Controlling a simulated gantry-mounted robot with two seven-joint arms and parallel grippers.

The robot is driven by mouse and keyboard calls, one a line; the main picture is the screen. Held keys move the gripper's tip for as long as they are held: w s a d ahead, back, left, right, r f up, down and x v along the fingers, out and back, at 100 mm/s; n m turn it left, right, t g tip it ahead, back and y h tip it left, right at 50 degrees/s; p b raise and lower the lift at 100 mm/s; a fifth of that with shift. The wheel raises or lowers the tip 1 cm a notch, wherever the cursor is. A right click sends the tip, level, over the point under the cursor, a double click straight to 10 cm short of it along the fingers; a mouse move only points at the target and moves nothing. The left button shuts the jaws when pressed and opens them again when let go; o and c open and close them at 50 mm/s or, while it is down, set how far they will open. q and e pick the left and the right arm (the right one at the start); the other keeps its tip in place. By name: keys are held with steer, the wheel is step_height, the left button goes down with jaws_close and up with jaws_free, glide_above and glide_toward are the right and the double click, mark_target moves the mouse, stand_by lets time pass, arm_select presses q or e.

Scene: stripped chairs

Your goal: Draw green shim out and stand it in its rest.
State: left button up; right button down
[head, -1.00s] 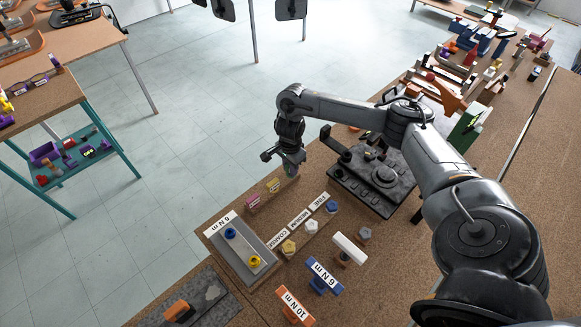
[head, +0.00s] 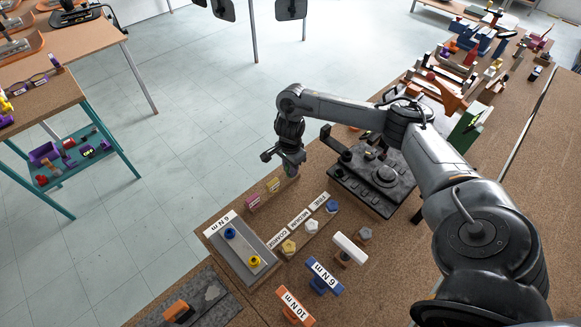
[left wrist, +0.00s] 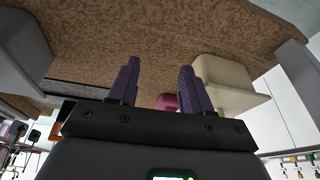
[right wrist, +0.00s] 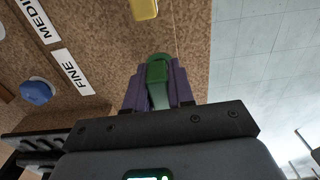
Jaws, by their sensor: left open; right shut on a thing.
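The green shim (right wrist: 157,74) is between the purple fingers of my right gripper (right wrist: 157,66), which is shut on it. In the head view my right gripper (head: 290,163) points down at the left edge of the bench, and only a little of the shim (head: 292,174) shows under it. I cannot tell whether the shim touches the bench or a slot. Its lower end and any rest below it are hidden. My left gripper (left wrist: 158,66) is open and empty in the left wrist view. It is out of the head view.
Pink (head: 253,202) and yellow (head: 273,185) blocks stand beside my right gripper along the bench edge. Labelled strips with coloured knobs (head: 311,226) lie nearer, and a dark fixture plate (head: 372,179) is to the right. A cream block (left wrist: 225,82) is near my left gripper.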

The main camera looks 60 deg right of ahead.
steer(key=shift+f+b, duration=0.45)
steer(key=shift+f, duration=0.15)
steer(key=shift+r, duration=0.1)
steer(key=shift+r, duration=0.15)
steer(key=shift+r+p, duration=0.5)
steer(key=shift+f, duration=0.2)
stand_by(0.9)
steer(key=shift+f+b, duration=0.4)
steer(key=shift+b, duration=0.15)
steer(key=shift+r, duration=0.2)
steer(key=shift+r+p, duration=0.45)
steer(key=shift+p, duration=0.05)
